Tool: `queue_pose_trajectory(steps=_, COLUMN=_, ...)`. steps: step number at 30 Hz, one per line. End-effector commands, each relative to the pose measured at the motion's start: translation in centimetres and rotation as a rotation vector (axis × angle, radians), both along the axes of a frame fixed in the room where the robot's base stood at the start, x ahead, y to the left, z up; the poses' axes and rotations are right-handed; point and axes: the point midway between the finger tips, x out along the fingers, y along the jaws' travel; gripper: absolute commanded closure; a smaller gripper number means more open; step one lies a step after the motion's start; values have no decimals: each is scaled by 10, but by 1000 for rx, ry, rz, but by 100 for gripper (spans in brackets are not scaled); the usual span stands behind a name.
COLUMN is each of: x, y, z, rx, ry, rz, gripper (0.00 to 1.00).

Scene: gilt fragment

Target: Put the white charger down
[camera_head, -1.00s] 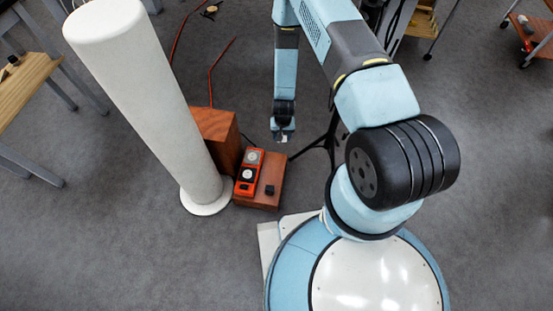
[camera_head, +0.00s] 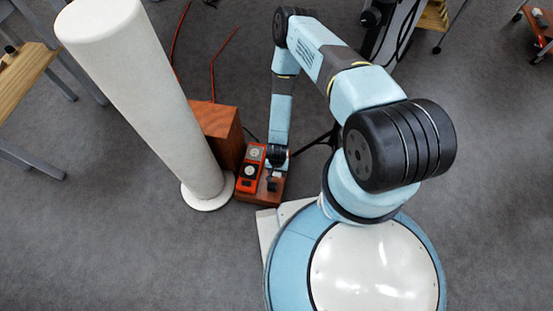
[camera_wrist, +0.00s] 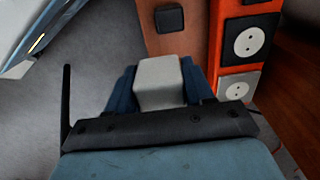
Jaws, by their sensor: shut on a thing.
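My gripper (camera_head: 274,172) points down over the low reddish wooden block, just right of the orange socket strip. In the wrist view its dark blue fingers (camera_wrist: 160,88) are shut on the sides of the white charger (camera_wrist: 160,76), a pale block with rounded edges. The charger's far end is hidden, and I cannot tell whether it touches the wood. The orange socket strip (camera_head: 250,168) has round sockets and lies to the left of my gripper; it also shows in the wrist view (camera_wrist: 233,75).
A small black block (camera_head: 272,185) sits on the low wooden block (camera_head: 258,200), close to my gripper. A taller wooden box (camera_head: 220,128) and a thick white column (camera_head: 150,95) stand to the left. A red cable runs over the floor behind. Grey floor lies open in front.

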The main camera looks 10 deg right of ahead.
Motion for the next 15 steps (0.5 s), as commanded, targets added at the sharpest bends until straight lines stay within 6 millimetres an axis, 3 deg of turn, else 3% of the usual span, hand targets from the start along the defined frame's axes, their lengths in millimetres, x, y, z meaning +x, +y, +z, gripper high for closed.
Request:
queue_pose_trajectory(steps=9, x=66, y=-18, z=-28, rx=0, ry=-3, rz=-12, gripper=97)
queue_pose_trajectory(steps=15, x=94, y=-23, z=-59, rx=0, ry=-1, rz=-13, gripper=97)
